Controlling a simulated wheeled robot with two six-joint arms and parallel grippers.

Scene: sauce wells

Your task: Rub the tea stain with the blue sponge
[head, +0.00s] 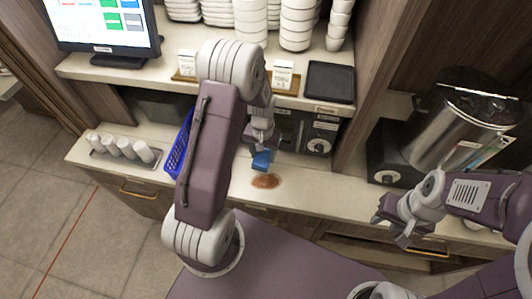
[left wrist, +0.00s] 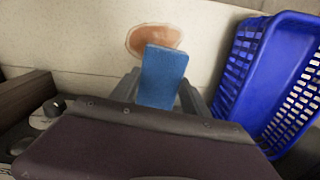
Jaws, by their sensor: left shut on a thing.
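The brown tea stain (head: 267,181) is an oval patch on the pale lower counter, and it also shows in the left wrist view (left wrist: 137,42). The blue sponge (head: 261,160) is held by my left gripper (head: 262,142), just behind the stain in the head view. In the left wrist view the sponge (left wrist: 162,77) stands out between the fingers and overlaps part of the stain. I cannot tell whether the sponge touches the counter. My right gripper (head: 392,226) is over the counter's front edge at the right, away from the stain; its jaw opening is unclear.
A blue basket (left wrist: 262,75) stands close to my left gripper and shows partly behind my arm in the head view (head: 179,150). White cups (head: 118,146) lie in a tray at the left. A metal urn (head: 462,120) stands right. A shelf with bowls (head: 297,22) is above.

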